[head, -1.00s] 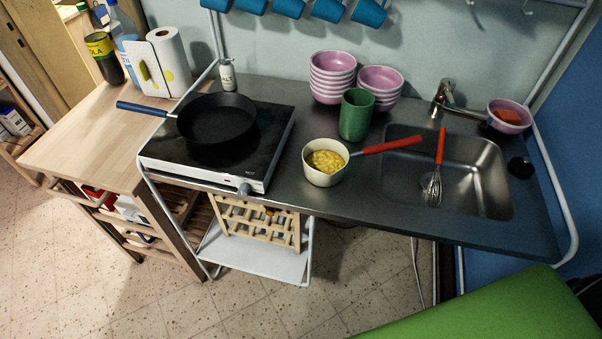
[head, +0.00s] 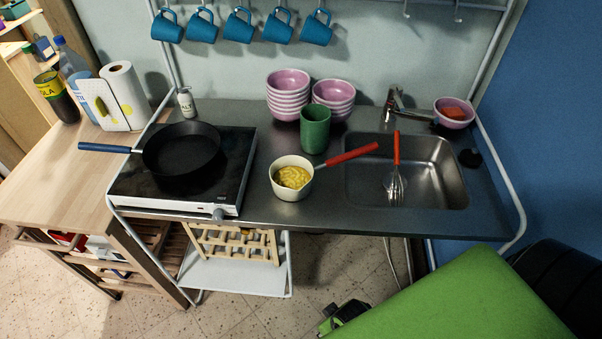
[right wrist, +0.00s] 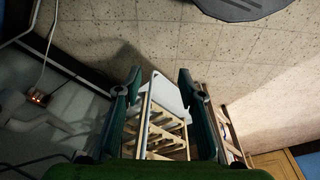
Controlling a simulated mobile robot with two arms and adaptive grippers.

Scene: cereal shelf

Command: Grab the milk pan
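The milk pan (head: 292,178) is a small cream pot with a long red handle (head: 347,154) pointing right. It stands upright on the steel counter (head: 260,212), between the hob and the sink, with yellow food inside. My right gripper (right wrist: 159,76) is open and empty in the right wrist view, its two dark green fingers apart. A wooden rack shows beyond and between them. A dark and green piece, apparently part of this gripper, shows low at the bottom of the head view, below the counter and away from the pan. My left gripper is not in view.
A black frying pan (head: 182,148) sits on the hob (head: 232,180) left of the milk pan. A green cup (head: 315,130) and pink bowls (head: 288,92) stand behind it. The counter's front edge before the pan is clear.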

